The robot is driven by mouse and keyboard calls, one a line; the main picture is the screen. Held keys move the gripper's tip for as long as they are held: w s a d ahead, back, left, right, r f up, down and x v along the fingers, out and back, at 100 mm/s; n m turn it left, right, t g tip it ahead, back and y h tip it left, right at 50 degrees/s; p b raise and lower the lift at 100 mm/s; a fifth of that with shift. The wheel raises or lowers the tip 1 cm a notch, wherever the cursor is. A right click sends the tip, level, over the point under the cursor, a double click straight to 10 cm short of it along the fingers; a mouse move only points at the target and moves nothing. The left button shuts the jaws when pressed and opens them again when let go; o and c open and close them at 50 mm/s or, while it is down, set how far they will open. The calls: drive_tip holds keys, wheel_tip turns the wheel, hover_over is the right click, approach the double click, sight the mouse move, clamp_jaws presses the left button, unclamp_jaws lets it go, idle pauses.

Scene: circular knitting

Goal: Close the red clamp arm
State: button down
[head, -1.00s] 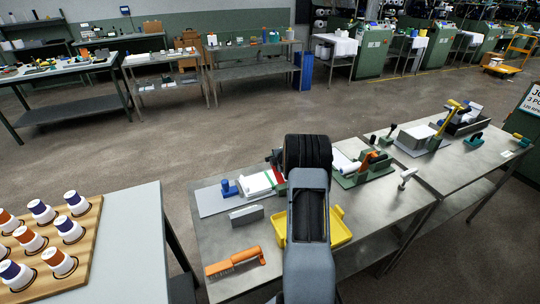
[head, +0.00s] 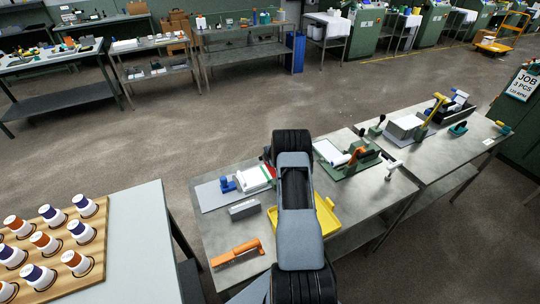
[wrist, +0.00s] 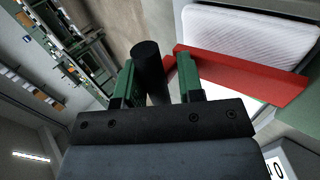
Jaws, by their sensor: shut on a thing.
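In the wrist view, the red clamp arm (wrist: 240,78) runs from beside the gripper toward the right, along the edge of a white knitted piece (wrist: 245,35). A black cylindrical handle (wrist: 148,62) stands at its left end. My gripper (wrist: 157,75) has its two green fingers on either side of this handle and is shut on it. In the head view, only a small bit of the red clamp arm (head: 270,171) shows next to the white piece (head: 250,180). My own arm hides the gripper and most of the clamp there.
On the same metal table are a blue-handled item (head: 227,184), a grey block (head: 244,209), an orange brush (head: 237,252) and a yellow tray (head: 328,218). A green fixture (head: 347,158) stands to the right of my arm. A wooden board of yarn cones (head: 60,258) is at left.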

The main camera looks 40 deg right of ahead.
drive_tip(key=shift+w+r, duration=0.45)
drive_tip(key=shift+r, duration=0.05)
drive_tip(key=c, duration=1.2)
unclamp_jaws()
drive_tip(key=shift+o, duration=1.1)
drive_tip(key=shift+w+f, duration=0.1)
drive_tip(key=shift+s, duration=0.2)
drive_tip(key=b+v, duration=0.2)
drive_tip(key=v, duration=1.1)
drive_tip(key=shift+s, duration=0.4)
drive_tip(key=shift+d, duration=0.1)
